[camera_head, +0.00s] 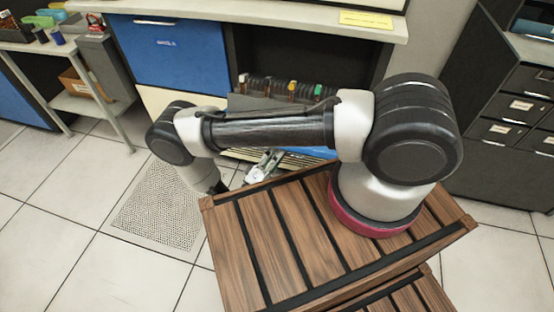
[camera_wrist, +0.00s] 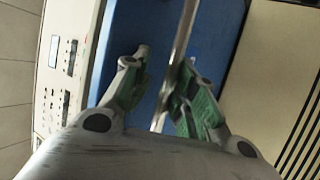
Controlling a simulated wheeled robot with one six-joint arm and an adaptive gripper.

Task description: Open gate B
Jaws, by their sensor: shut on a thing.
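In the wrist view my gripper (camera_wrist: 163,68) is shut on a thin metal handle bar (camera_wrist: 184,36), which runs between its green-padded fingers. Behind the bar is a blue panel (camera_wrist: 218,45), apparently the gate that the handle belongs to; I cannot read a letter on it. In the head view a blue strip (camera_head: 312,151) shows low in the cabinet, partly behind my arm. The gripper area is small there and partly hidden by my arm and the wooden platform. A closed blue panel (camera_head: 170,50) with a small unreadable label is at the upper left.
A row of cards or files with coloured tabs (camera_head: 290,88) stands in the open dark bay. A pale panel with switches (camera_wrist: 68,75) borders the blue panel. Dark drawers (camera_head: 515,105) stand at right. A perforated floor tile (camera_head: 160,205) and clear floor lie at left.

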